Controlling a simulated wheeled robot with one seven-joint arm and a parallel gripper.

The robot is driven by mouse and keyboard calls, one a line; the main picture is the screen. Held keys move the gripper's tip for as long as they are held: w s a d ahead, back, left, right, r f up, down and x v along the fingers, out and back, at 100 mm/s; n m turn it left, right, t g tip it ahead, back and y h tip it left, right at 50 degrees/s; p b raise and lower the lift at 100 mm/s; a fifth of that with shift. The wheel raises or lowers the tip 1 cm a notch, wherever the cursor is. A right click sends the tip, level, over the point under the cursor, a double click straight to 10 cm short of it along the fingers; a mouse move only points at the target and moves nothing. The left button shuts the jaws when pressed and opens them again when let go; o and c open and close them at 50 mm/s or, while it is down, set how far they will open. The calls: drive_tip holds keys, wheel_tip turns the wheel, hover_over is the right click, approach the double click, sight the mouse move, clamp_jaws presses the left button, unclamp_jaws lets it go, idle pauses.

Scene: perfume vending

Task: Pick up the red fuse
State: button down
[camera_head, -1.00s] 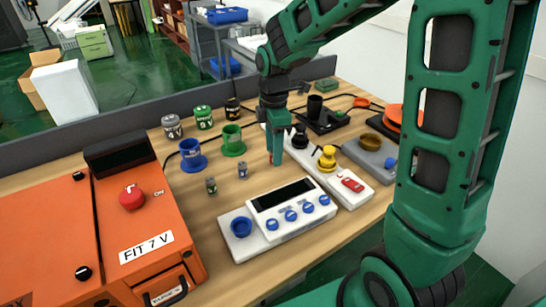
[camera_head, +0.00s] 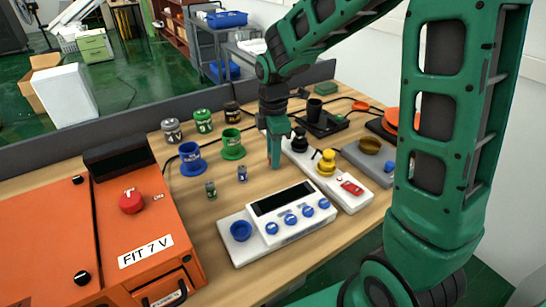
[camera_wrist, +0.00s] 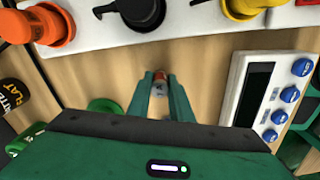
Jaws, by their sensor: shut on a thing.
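The red fuse (camera_wrist: 160,77) is a small cylinder with a reddish top and a grey, marked lower part. In the wrist view it sits between the fingertips of my gripper (camera_wrist: 161,86), which is shut on it. In the head view my green gripper (camera_head: 273,150) points down at the table, between the blue fuse (camera_head: 242,173) and the white strip with black and yellow posts (camera_head: 323,175). Only a thin reddish sliver shows beside the fingers there. I cannot tell whether the fuse touches the table.
A white meter with blue knobs (camera_head: 280,220) stands close in front of my gripper. A green fuse (camera_head: 210,190), a blue cup (camera_head: 191,158) and a green cup (camera_head: 232,145) are to the left. An orange machine (camera_head: 130,235) fills the left.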

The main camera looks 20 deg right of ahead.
wheel_tip(320, 180, up, 3)
drive_tip(key=shift+w+r, duration=0.1)
drive_tip(key=shift+r, duration=0.1)
drive_tip(key=s+a+r, duration=0.5)
drive_tip(key=a+r, duration=0.2)
drive_tip(key=a, duration=0.3)
drive_tip(key=shift+s+a, duration=0.25)
drive_tip(key=shift+r, duration=0.1)
